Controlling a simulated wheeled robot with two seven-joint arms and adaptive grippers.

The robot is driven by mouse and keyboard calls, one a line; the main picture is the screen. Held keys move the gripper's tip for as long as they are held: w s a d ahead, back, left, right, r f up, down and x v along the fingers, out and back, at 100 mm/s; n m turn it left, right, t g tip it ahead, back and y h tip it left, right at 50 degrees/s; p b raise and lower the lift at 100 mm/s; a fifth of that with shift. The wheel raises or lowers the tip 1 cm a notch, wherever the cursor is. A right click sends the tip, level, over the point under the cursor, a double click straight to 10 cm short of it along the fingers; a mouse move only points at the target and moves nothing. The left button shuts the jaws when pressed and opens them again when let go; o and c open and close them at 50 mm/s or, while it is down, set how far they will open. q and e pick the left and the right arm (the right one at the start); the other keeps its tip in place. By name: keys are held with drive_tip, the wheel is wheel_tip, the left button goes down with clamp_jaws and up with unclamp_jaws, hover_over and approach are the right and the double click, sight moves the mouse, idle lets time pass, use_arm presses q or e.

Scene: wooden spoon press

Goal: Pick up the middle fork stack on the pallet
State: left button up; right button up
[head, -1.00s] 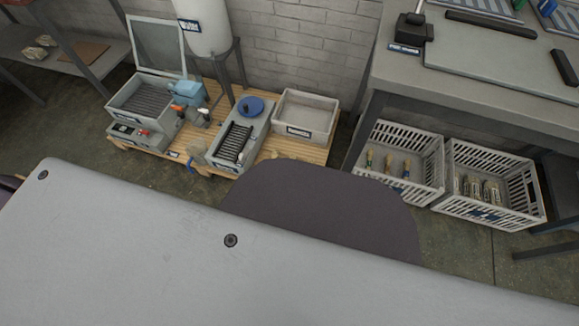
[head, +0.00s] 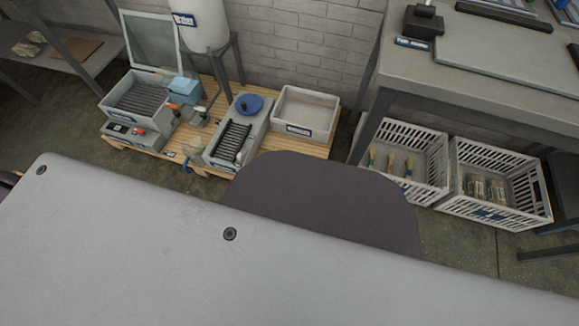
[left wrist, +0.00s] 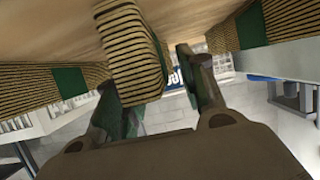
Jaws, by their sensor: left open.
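Several striped fork stacks with green bands show in the left wrist view, which looks upside down, against a tan wooden surface (left wrist: 55,28), apparently the pallet. The middle fork stack (left wrist: 128,42) is nearest the camera. Another stack (left wrist: 30,88) is at the left and another (left wrist: 283,18) at the upper right. My left gripper (left wrist: 160,92) is open. Its left finger overlaps the near end of the middle stack, and its right finger stands apart to the right. Contact cannot be told. The stacks and my right gripper are not visible in the head view.
In the head view, a wooden platform (head: 265,140) by the wall holds grey machines and a bin (head: 304,110). Two slatted crates (head: 425,155) (head: 535,200) with tools stand under a grey bench (head: 470,82). Bare floor (head: 45,130) shows at the left.

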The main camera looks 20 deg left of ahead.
use_arm(q)
drive_tip(key=shift+c, duration=0.3)
clamp_jaws()
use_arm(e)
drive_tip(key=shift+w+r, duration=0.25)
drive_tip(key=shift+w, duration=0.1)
use_arm(q)
drive_tip(key=shift+r, duration=0.15)
